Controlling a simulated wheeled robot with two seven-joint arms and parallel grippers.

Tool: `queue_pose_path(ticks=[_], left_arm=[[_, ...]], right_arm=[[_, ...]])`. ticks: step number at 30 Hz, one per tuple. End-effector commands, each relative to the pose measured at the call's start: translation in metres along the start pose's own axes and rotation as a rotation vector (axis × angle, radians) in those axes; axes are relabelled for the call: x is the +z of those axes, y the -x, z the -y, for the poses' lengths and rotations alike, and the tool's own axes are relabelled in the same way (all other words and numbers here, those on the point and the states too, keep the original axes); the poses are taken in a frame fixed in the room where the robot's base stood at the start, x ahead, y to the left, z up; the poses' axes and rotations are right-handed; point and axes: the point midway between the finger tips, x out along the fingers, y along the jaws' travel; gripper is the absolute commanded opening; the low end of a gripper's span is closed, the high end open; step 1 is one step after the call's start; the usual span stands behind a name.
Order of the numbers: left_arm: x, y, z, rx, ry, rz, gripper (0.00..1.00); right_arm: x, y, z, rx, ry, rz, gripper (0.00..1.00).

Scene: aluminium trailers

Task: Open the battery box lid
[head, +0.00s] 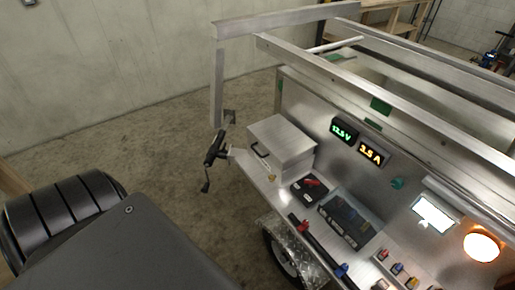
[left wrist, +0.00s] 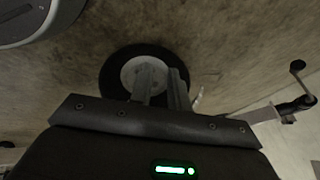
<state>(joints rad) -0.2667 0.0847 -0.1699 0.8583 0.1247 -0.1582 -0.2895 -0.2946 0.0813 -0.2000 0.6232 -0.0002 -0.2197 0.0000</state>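A plain aluminium box (head: 290,158) with a flat lid (head: 281,136) sits at the left end of the trailer's work deck in the head view. My right gripper is in neither view.
A crank handle (head: 215,148) stands at the trailer's left corner, and a crank shows in the left wrist view (left wrist: 297,104). A metal frame rail (head: 390,87) runs above the deck. A black disc (left wrist: 112,78) with a grey middle lies beyond the fingers.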

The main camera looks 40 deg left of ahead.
Motion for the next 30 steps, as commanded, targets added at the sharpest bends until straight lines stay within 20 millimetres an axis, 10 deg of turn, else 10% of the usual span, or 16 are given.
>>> queue_pose_path(ticks=[4, 10, 18, 30], left_arm=[[-0.14, 0.0, 0.102, -0.319, -0.228, -0.269, 0.18], [-0.269, 0.094, 0.229, -0.836, -0.458, -0.423, 0.18], [-0.314, 0.196, 0.297, -1.213, -0.543, -0.389, 0.18], [-0.331, 0.198, 0.322, -1.239, -0.551, -0.381, 0.18]], right_arm=[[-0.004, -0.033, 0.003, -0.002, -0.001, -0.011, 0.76], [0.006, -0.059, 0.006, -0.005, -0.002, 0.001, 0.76], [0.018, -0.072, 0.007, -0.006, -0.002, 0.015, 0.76], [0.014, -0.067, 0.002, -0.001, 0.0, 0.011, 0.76]])
